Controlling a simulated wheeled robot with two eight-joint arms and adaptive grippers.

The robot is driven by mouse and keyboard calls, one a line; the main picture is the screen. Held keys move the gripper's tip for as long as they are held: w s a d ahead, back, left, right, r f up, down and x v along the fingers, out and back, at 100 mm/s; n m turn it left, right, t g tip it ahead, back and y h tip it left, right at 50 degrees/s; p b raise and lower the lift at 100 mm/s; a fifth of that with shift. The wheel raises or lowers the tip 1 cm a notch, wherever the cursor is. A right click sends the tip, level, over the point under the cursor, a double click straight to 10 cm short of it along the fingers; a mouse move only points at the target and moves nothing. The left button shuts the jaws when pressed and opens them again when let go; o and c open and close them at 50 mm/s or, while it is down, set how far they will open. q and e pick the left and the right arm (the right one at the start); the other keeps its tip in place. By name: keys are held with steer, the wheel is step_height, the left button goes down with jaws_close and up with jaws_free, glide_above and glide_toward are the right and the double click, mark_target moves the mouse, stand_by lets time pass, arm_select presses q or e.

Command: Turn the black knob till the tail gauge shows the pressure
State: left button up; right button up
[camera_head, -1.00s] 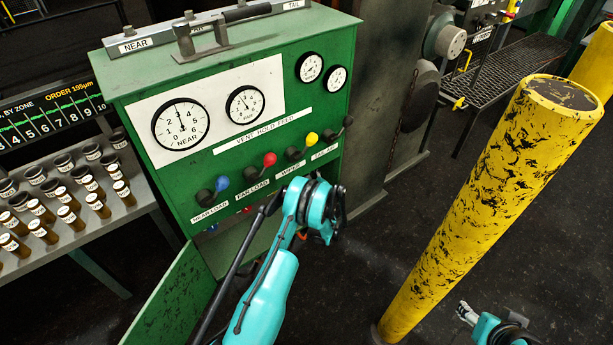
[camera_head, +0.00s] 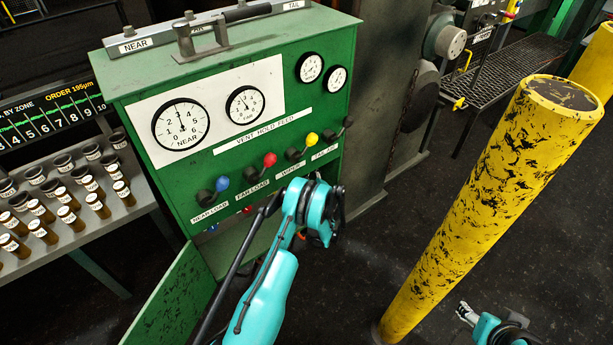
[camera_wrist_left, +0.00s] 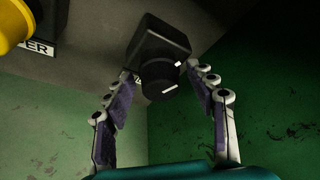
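The black knob (camera_head: 348,121) is at the right end of the row on the green panel, by the tail air label. In the left wrist view the black knob (camera_wrist_left: 158,78) on its dark block lies between the fingertips of my left gripper (camera_wrist_left: 161,70). The fingers stand apart on either side, with no clear grip on it. Two small round gauges (camera_head: 309,67) and (camera_head: 336,79) sit at the panel's upper right; their labels and needles are too small to read surely. My right gripper (camera_head: 467,312) is low at the right, away from the panel, its opening unclear.
Blue (camera_head: 222,183), red (camera_head: 270,159) and yellow (camera_head: 312,138) knobs line the panel to the left of the black one. A yellow post (camera_head: 490,200) stands between the panel and my right gripper. A rack of brown vials (camera_head: 70,214) is at left.

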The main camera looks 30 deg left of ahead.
arm_select(q)
steer(key=v, duration=0.7)
steer(key=shift+s+d, duration=0.2)
stand_by(0.4)
